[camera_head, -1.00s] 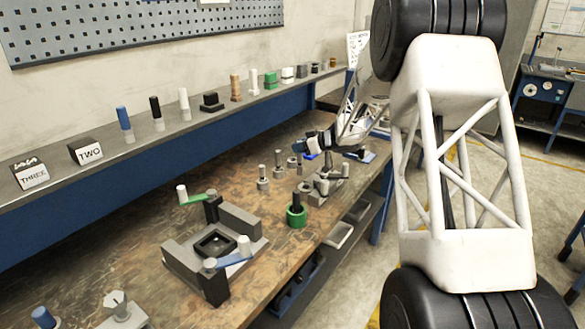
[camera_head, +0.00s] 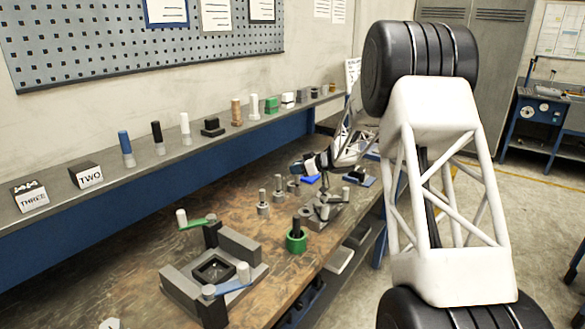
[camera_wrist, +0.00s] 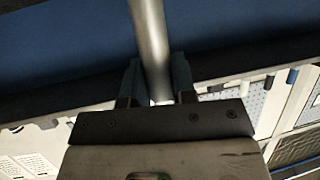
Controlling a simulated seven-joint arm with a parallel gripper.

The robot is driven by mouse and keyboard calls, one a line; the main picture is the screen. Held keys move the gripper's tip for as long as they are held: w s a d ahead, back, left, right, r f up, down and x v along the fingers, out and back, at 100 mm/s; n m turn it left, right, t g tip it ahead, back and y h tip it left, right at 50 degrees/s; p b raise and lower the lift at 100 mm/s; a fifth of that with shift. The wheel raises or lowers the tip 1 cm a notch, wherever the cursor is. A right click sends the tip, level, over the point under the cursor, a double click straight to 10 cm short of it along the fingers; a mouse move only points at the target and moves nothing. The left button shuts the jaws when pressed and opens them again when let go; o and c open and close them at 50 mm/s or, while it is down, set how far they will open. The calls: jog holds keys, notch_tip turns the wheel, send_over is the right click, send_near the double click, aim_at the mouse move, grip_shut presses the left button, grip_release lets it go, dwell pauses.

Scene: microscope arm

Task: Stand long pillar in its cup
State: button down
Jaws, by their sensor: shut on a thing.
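The long pillar is a smooth silver-grey rod (camera_wrist: 150,40) in the wrist view. It runs up out of the picture from between the fingers of my gripper (camera_wrist: 155,85), which is shut on it. In the head view my gripper (camera_head: 312,163) is small and dark above the far part of the bench. The pillar is hard to make out there. Below and left of it stand grey posts on round bases (camera_head: 263,203). A green cup (camera_head: 296,242) holds a dark post nearer the front edge. I cannot tell which cup belongs to the long pillar.
A grey fixture with green and blue handles (camera_head: 213,270) stands on the near bench. A grey block with several round parts (camera_head: 325,212) lies near the front edge. A back shelf (camera_head: 160,148) carries blue, black, white and other sample pieces. Bare wood lies left of the posts.

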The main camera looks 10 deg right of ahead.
jog(key=w+f, duration=0.1)
jog(key=w, duration=1.1)
jog(key=shift+d+f, duration=0.1)
jog(key=shift+f, duration=1.8)
jog(key=c, duration=0.9)
grip_release()
jog(key=shift+c, duration=0.2)
